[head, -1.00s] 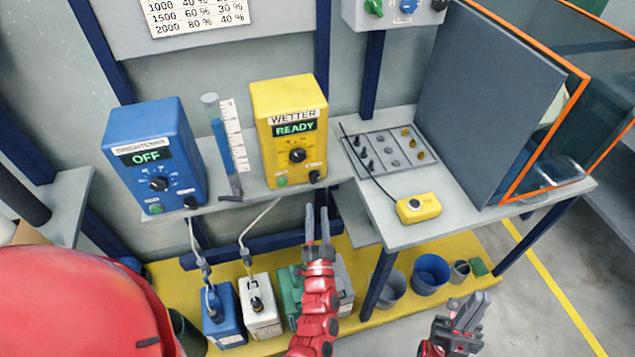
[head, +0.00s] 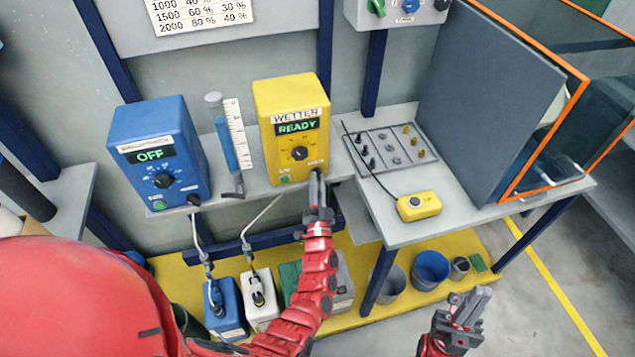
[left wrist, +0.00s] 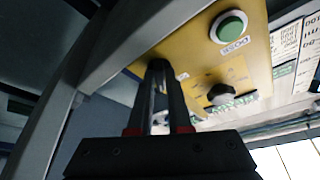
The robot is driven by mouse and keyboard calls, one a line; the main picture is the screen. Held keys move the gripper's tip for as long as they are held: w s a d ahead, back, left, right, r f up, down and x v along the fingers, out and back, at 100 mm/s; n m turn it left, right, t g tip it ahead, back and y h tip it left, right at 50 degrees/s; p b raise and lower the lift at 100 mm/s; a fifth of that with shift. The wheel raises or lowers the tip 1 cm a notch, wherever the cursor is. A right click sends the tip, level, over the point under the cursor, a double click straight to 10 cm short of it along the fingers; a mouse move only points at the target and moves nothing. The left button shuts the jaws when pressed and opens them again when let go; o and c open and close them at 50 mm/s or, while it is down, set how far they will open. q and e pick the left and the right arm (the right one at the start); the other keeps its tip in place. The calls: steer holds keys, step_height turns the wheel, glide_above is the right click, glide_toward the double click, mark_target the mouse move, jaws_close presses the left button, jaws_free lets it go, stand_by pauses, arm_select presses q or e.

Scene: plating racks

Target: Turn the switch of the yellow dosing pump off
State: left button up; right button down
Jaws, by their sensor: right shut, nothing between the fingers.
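The yellow dosing pump (head: 288,97) stands on the wall shelf, labelled WETTER, its green display (head: 297,128) reading READY. A black dial (head: 299,153) and a green button (head: 285,178) show on its front. My left gripper (head: 318,182) reaches up to the front's lower right corner; its fingertips cover the black switch there. My right gripper (head: 470,305) is shut and empty at the lower right.
A blue pump (head: 155,130) reading OFF stands left, with a clear tube (head: 222,135) between the pumps. At right, a grey bench (head: 440,220) holds a yellow pendant box (head: 418,206) and a switch plate (head: 390,150). Canisters and buckets stand on the yellow platform below.

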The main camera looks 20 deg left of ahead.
arm_select(q)
jaws_close()
steer(key=shift+f, duration=0.1)
steer(key=shift+w+d+n+g+y+b, duration=0.15)
steer(key=shift+n+g+y+b, duration=1)
steer(key=shift+n+b, duration=1.6)
steer(key=shift+w+d+n+g+y+b, duration=0.15)
steer(key=shift+n+g+y+b, duration=0.5)
steer(key=shift+n+y+b, duration=2.1)
steer(key=shift+d+n+g+y+b, duration=0.15)
steer(key=shift+n+g+b, duration=0.9)
steer(key=shift+n, duration=3.65)
steer(key=o, duration=0.5)
jaws_free()
steer(key=shift+o, duration=0.2)
